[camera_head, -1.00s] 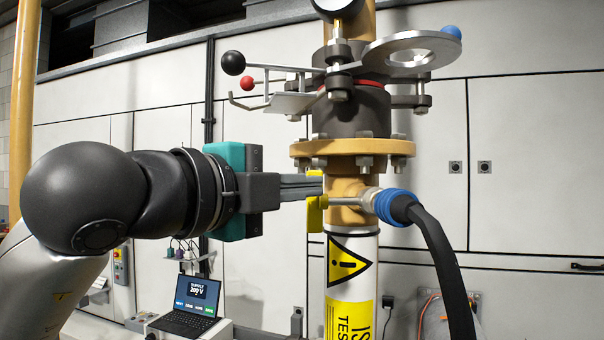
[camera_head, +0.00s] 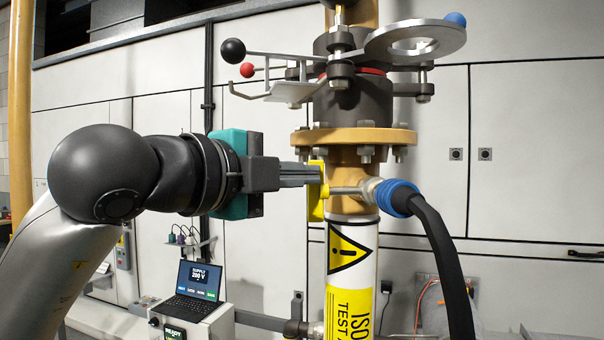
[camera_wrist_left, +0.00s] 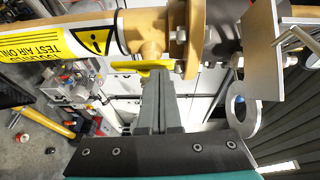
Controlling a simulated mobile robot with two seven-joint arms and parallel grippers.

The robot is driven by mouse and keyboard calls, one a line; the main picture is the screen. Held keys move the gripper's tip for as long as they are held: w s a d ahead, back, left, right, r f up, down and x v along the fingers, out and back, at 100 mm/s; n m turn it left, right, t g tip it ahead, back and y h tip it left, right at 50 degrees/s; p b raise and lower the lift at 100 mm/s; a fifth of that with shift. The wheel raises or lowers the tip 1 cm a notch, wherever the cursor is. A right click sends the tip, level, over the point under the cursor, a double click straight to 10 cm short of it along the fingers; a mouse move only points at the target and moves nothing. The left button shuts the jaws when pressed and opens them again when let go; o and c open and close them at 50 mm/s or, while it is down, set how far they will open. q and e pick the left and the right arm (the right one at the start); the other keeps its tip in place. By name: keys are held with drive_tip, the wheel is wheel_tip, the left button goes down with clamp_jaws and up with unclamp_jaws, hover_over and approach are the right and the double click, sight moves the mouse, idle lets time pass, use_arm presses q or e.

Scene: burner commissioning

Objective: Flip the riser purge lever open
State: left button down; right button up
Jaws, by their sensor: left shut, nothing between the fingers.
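The yellow purge lever (camera_head: 316,208) is on the left side of the tan riser (camera_head: 350,200), below the flange, by a small metal side fitting. It stands roughly upright in the head view and shows partly above and below my fingers. My left gripper (camera_head: 320,175) is shut and empty. It reaches in from the left, its fingertips at the lever's upper part; I cannot tell whether they touch. In the left wrist view the lever (camera_wrist_left: 140,65) lies across just beyond the closed fingertips (camera_wrist_left: 160,72), which partly hide it. My right gripper is out of view.
Above are the tan flange (camera_head: 355,138), a black-ball handle (camera_head: 233,51) and a silver ring plate (camera_head: 415,40). A black hose with a blue collar (camera_head: 397,198) leaves the riser to the right. A laptop (camera_head: 192,290) stands lower left. Wall panels are behind.

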use_arm(q)
drive_tip(key=shift+w+r+n+g+p, duration=0.2)
drive_tip(key=shift+r+n+g+p, duration=0.1)
drive_tip(key=shift+n+g+p, duration=0.2)
drive_tip(key=n+g+p, duration=0.1)
drive_tip(key=w+n+g+y+p, duration=0.1)
drive_tip(key=shift+w+a+r+g+y, duration=0.15)
drive_tip(key=shift+w+r+g+y, duration=0.1)
drive_tip(key=shift+r+g+y, duration=0.1)
idle(0.4)
drive_tip(key=shift+w, duration=0.1)
idle(0.5)
drive_tip(key=shift+r+p, duration=0.2)
drive_tip(key=shift+p, duration=0.15)
